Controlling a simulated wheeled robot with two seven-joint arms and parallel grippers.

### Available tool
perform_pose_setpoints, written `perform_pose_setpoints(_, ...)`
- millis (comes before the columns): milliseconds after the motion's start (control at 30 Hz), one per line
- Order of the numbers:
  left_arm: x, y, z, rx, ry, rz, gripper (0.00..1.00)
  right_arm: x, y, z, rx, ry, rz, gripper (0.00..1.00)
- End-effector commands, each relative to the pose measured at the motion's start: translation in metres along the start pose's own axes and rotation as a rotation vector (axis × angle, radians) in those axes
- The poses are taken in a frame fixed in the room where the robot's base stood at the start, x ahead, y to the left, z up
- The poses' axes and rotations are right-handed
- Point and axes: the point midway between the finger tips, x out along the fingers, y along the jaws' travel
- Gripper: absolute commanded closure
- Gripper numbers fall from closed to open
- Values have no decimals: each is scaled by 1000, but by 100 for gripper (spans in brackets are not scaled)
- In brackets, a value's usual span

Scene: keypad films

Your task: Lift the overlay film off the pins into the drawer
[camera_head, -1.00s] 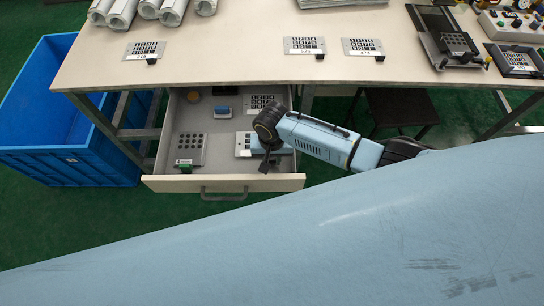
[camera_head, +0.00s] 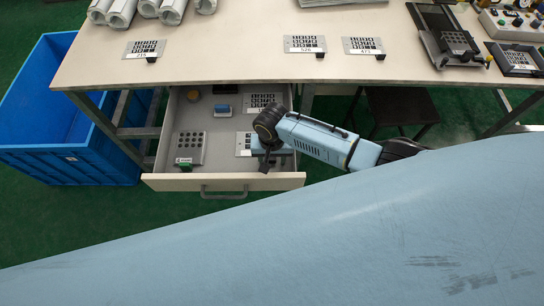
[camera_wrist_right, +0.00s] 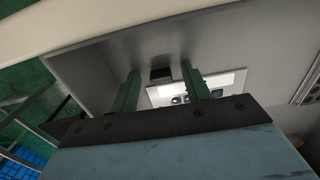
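My right gripper (camera_head: 266,163) reaches down into the open drawer (camera_head: 222,183). In the right wrist view the gripper (camera_wrist_right: 160,75) has its two green fingers apart. A pale film (camera_wrist_right: 222,84) with dark key windows lies under the fingers on the drawer floor. A black tab (camera_wrist_right: 161,73) shows between the fingers, and I see neither finger pressing on it. In the head view this film (camera_head: 243,143) is partly hidden by my right gripper. At the table's right, a black fixture (camera_head: 432,22) holds a grey keypad plate (camera_head: 457,42); its pins are too small to tell. My left gripper is not in view.
Tagged films (camera_head: 305,44) lie along the table's front edge above. A blue crate (camera_head: 60,120) stands left.

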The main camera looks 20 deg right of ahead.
Motion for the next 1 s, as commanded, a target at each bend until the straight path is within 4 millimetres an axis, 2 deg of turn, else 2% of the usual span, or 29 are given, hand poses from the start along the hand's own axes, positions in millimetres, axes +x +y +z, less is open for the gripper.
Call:
perform_pose_setpoints(200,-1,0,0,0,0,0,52,-2,0,0,0,0,0,53)
perform_pose_setpoints(333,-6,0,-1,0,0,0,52,-14,0,0,-1,1,-2,53)
perform_pose_setpoints(700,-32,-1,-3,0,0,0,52,-95,0,0,0,2,-2,53)
perform_pose_setpoints(833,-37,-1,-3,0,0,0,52,-116,0,0,0,2,-1,53)
perform_pose_setpoints(1000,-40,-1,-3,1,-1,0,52,-131,0,0,0,0,0,53)
